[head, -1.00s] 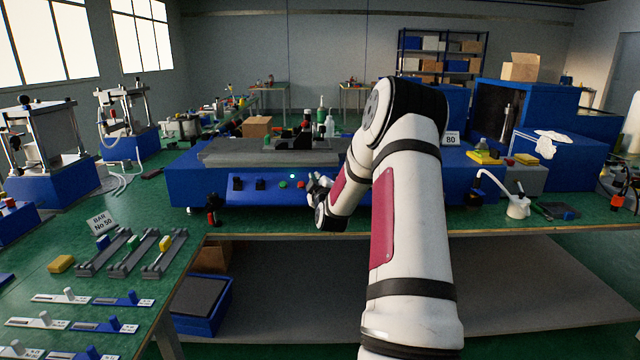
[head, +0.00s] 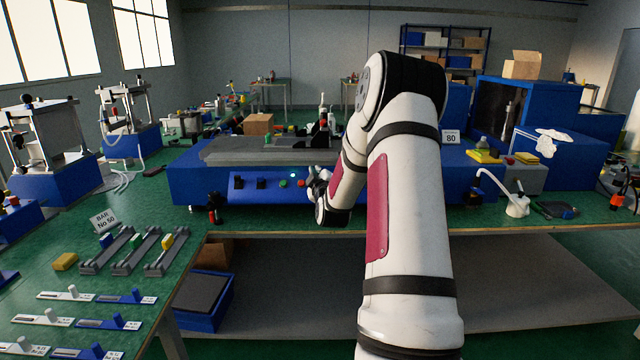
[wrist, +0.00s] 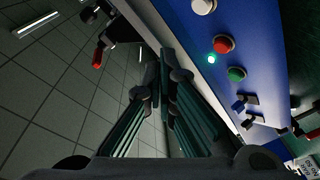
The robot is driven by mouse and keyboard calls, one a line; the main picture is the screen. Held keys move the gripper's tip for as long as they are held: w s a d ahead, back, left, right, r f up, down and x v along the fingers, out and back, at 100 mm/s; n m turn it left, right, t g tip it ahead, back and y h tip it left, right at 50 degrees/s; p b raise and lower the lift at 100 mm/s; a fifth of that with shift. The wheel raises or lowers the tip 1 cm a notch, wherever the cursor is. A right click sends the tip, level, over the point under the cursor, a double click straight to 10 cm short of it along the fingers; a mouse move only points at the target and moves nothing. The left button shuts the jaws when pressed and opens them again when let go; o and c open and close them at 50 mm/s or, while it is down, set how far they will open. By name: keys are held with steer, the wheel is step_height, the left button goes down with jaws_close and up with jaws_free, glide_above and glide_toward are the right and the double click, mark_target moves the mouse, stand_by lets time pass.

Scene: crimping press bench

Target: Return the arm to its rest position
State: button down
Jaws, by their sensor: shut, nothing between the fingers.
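My arm reaches up from the bottom of the head view and bends down at the elbow. My gripper (wrist: 163,72) shows in the wrist view with its two fingers together and nothing between them. In the head view it is mostly hidden by my wrist, in front of the blue press (head: 225,183). In the wrist view the press's blue front panel (wrist: 245,50) is to the right of the fingers, with white, red and green buttons and a lit green lamp (wrist: 211,58). I cannot tell the exact gap between fingers and panel.
The green bench (head: 140,210) holds clamp bars and levers at the left. A blue bin (head: 205,310) sits on the grey lower shelf (head: 285,275). The air in front of the shelf looks free.

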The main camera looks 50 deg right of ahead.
stand_by(0.4)
steer(key=w+a+r+n+y+p, duration=0.1)
steer(key=a+r+y, duration=0.1)
steer(key=a+r, duration=0.35)
steer(key=w+a+r+y+p, duration=0.2)
steer(key=a, duration=0.7)
steer(key=s+a+r+g+y+p, duration=0.1)
steer(key=s+a+r+g+y, duration=0.15)
steer(key=a, duration=0.55)
steer(key=s+a+r+g+y+p, duration=0.1)
steer(key=s+a+r, duration=0.25)
steer(key=a, duration=0.35)
steer(key=s+a+m+g+y+p, duration=0.1)
steer(key=s+a+g, duration=0.1)
steer(key=s+a, duration=0.4)
steer(key=s+a+r+m+g+y+p, duration=0.1)
steer(key=s+a, duration=0.6)
steer(key=s, duration=0.9)
steer(key=s+a+r+m+g+y+p, duration=0.1)
steer(key=s+a+g+y+p, duration=0.1)
steer(key=s+a, duration=0.5)
steer(key=s+g+p, duration=0.1)
steer(key=s, duration=0.4)
steer(key=shift+r, duration=0.2)
steer(key=shift+d, duration=0.15)
